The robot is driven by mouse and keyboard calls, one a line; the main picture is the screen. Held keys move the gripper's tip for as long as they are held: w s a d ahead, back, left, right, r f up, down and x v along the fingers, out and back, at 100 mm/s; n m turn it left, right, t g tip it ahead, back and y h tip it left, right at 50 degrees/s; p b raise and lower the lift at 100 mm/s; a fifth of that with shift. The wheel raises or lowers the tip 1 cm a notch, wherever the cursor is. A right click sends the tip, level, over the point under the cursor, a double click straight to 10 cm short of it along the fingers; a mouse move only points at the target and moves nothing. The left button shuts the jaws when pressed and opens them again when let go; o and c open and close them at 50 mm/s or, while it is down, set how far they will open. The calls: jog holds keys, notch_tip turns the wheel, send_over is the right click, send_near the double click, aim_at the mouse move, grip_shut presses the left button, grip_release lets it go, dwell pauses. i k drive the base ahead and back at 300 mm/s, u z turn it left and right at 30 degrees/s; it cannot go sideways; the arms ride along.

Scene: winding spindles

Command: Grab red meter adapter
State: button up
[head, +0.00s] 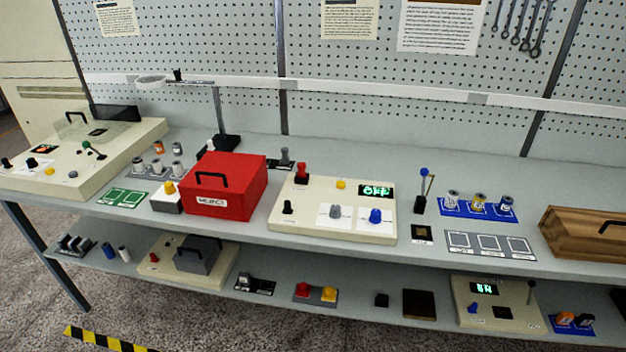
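No part is clearly marked as the red meter adapter. One red candidate is a small red piece with a dark base (302,172), standing at the back left of a cream panel (350,226) whose green display (376,190) seems to read OFF. Another is a red knob (302,290) beside a yellow one on a grey plate on the lower shelf. A small red button (154,257) sits on a lower cream box. My gripper is not in this view.
A large red box (228,170) with a black handle, seemingly labelled REJECT, stands left of the cream panel. A lamp stand (220,115) rises behind it. A blue tray (478,210) with several cylinders and a wooden box (585,235) are at right.

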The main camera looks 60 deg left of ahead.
aim_at(301, 166)
jog(key=k, duration=1.7)
jog(key=u, duration=3.95)
jog(key=i, duration=0.15)
jog(key=z, duration=1.7)
jog(key=i, duration=0.85)
jog(key=z, duration=0.05)
